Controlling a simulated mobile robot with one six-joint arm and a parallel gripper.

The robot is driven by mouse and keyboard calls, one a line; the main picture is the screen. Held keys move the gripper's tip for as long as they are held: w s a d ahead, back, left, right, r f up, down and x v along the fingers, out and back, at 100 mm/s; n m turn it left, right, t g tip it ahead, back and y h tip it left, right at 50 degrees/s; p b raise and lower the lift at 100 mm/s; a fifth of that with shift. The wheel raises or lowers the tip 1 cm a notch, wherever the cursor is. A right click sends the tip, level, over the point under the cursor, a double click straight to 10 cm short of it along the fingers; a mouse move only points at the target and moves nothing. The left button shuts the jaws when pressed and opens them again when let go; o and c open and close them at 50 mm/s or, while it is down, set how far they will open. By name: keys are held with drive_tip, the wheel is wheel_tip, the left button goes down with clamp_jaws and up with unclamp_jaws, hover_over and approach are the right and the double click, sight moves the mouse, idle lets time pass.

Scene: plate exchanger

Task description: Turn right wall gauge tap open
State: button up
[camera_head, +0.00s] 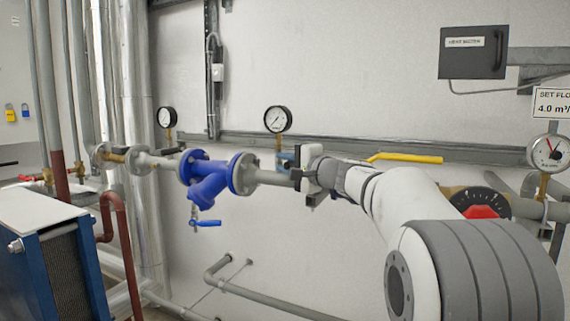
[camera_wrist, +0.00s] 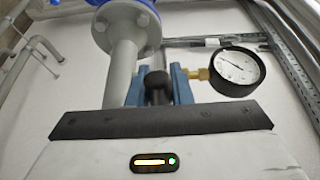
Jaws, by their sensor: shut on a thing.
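The right wall gauge (camera_head: 278,119) is a round white dial with a black rim, to the right of the blue valve. It also shows large in the wrist view (camera_wrist: 237,72), with a brass fitting (camera_wrist: 198,74) on its left side. The dark tap handle (camera_wrist: 157,90) is between the blue fingers of my gripper (camera_wrist: 155,75). My gripper (camera_head: 287,161) is just below the gauge in the head view and is shut on the tap handle. In the head view the fingers and wrist hide most of the tap.
A blue valve (camera_head: 208,178) on a grey flanged pipe (camera_head: 271,177) is close on the left. A left wall gauge (camera_head: 166,117) stands farther left. A yellow lever (camera_head: 404,158) and another gauge (camera_head: 549,153) are on the right. A grey rail (camera_head: 230,138) runs behind.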

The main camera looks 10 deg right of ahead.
clamp_jaws()
drive_tip(key=shift+r, duration=0.1)
